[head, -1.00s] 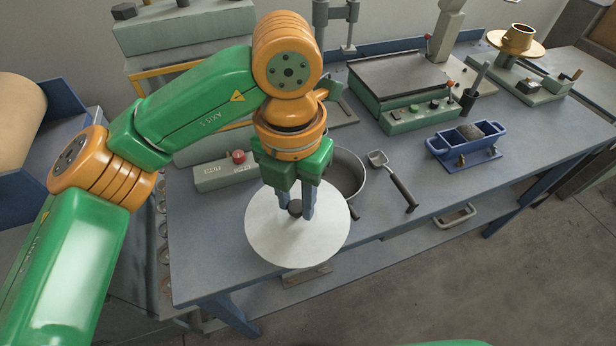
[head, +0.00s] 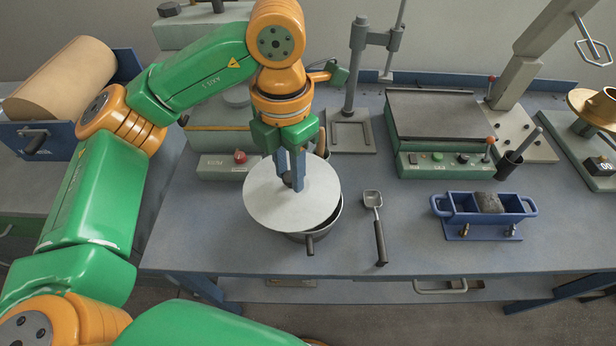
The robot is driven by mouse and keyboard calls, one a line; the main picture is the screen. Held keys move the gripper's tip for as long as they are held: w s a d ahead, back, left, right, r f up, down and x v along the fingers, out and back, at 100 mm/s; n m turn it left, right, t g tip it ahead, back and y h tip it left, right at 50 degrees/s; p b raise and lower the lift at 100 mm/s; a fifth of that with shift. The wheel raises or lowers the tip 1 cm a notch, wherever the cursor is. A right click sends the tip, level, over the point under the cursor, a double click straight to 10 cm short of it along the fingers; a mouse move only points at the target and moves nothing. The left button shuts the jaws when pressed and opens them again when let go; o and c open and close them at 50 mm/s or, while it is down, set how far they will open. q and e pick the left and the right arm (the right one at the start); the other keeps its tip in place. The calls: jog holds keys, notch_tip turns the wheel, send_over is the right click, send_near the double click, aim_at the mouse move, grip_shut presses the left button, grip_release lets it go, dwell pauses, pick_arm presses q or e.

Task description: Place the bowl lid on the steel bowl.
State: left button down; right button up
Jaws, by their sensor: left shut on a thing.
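The bowl lid (head: 275,207) is a flat white disc with a dark knob at its middle. My left gripper (head: 292,184) is shut on that knob, fingers pointing down. The steel bowl (head: 327,229) stands on the bench under the lid. Its right rim, dark inside and a short dark handle toward the front show; the lid hides the rest. The lid sits a little left of the bowl's centre, and I cannot tell whether it touches the rim. My right gripper is not in view.
A scoop (head: 377,225) lies just right of the bowl. A blue tray with handles (head: 462,206) holds a dark lump. A green-fronted hotplate (head: 440,160) and a clamp stand (head: 352,125) are behind. Bench (head: 400,245) between scoop and blue tray is clear.

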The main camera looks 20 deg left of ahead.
pick_arm(q)
jog(key=w+f, duration=0.2)
jog(key=w+d+f, duration=0.1)
jog(key=w+f, duration=0.1)
jog(key=shift+d+f, duration=0.15)
jog(key=shift+f, duration=0.25)
jog(key=shift+w+f, duration=0.1)
jog(key=shift+f, duration=2.2)
jog(key=c, duration=0.6)
grip_release()
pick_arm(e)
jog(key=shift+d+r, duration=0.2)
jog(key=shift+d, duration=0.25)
